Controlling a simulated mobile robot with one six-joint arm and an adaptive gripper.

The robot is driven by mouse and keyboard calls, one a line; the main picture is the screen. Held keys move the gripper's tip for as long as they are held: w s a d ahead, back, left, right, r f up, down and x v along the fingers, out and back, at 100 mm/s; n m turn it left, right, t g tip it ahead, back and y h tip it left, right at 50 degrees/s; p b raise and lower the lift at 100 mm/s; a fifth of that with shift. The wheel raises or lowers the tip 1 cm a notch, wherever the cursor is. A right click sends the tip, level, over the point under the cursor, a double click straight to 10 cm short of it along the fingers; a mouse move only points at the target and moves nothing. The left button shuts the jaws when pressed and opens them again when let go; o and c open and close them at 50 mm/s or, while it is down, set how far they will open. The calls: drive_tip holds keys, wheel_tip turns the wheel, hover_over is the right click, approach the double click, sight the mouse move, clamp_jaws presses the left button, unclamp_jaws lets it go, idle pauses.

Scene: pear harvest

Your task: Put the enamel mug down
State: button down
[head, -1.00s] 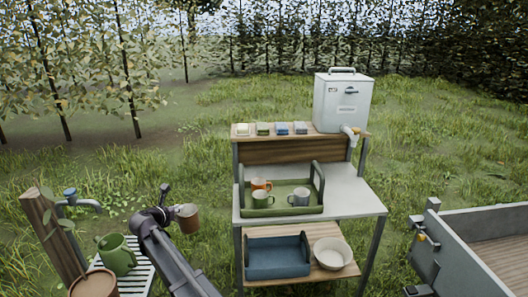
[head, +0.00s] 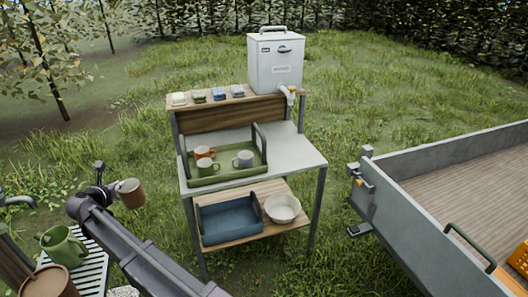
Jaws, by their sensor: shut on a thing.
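My gripper (head: 113,194) is at the left of the head view, shut on a brown mug (head: 130,193). It holds the mug in the air, left of the stand and apart from it. The mug looks about upright. The finger contact is too small to make out. A green tray (head: 226,180) with a tall handle sits on the stand's grey worktop (head: 292,153). In the tray are an orange mug (head: 204,152), a pale green mug (head: 208,168) and a grey-blue mug (head: 243,159).
A white dispenser (head: 275,63) stands on the upper shelf beside several small blocks. Below are a blue tray (head: 229,220) and a white bowl (head: 282,208). A trailer (head: 430,215) fills the right. The worktop's right part is clear.

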wheel_tip(320, 180, up, 15)
drive_tip(key=p, duration=1.4)
drive_tip(key=shift+s, duration=0.2)
